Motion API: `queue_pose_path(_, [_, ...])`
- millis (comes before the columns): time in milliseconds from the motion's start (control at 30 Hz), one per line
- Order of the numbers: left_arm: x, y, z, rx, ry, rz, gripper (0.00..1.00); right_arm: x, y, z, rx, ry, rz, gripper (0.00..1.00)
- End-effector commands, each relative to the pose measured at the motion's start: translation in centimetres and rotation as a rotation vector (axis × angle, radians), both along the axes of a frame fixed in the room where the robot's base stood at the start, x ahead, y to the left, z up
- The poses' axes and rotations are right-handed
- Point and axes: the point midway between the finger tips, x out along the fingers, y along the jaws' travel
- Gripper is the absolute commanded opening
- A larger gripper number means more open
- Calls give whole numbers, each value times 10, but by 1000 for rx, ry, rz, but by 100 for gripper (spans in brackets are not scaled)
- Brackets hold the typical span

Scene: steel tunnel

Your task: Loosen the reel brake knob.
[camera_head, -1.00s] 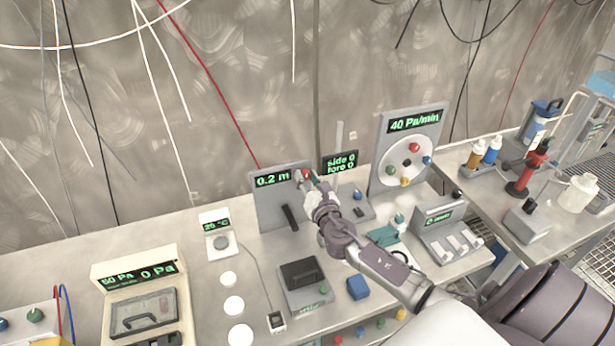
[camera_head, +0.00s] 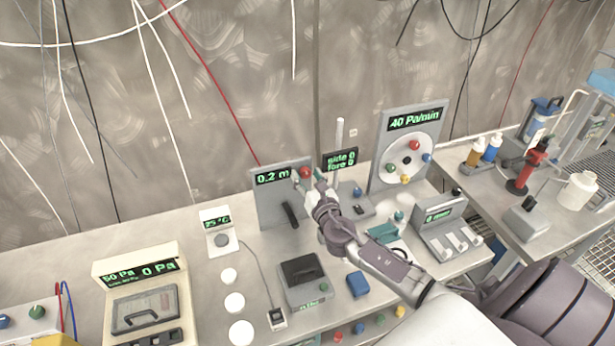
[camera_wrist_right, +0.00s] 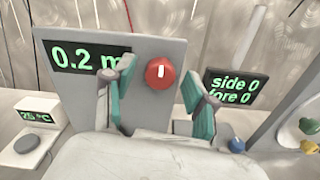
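A red knob (camera_head: 305,172) with a white mark sits at the upper right of a grey upright panel (camera_head: 268,208) that reads 0.2 m. A dark handle (camera_head: 290,215) is lower on the panel. My right gripper (camera_head: 309,182) is in front of the knob. In the right wrist view the knob (camera_wrist_right: 160,73) lies between the two spread teal fingers of the right gripper (camera_wrist_right: 159,88), with clear space on both sides, so the gripper is open and not touching it. My left gripper is not in view.
A small display (camera_head: 342,161) reading side 0, fore 0 stands right of the panel, with a pale post behind it. A dial board (camera_head: 408,150) reading 40 Pa/min stands farther right. A box with a black top (camera_head: 302,272) and a blue block (camera_head: 358,284) lie in front.

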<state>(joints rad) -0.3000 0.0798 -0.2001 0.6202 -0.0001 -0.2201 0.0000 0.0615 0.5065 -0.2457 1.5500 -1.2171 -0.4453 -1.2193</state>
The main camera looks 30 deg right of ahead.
Motion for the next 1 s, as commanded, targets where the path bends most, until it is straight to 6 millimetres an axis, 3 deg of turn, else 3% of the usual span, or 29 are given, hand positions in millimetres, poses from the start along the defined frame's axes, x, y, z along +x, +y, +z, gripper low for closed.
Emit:
queue_pose_path(367, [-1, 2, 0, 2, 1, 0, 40, -9, 2, 0, 1, -1, 1, 58])
queue_pose_path(800, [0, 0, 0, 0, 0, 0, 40, -93, 22, 0, 1, 1, 0, 58])
queue_pose_path(1000, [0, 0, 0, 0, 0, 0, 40, -114, 27, 0, 1, 0, 0, 58])
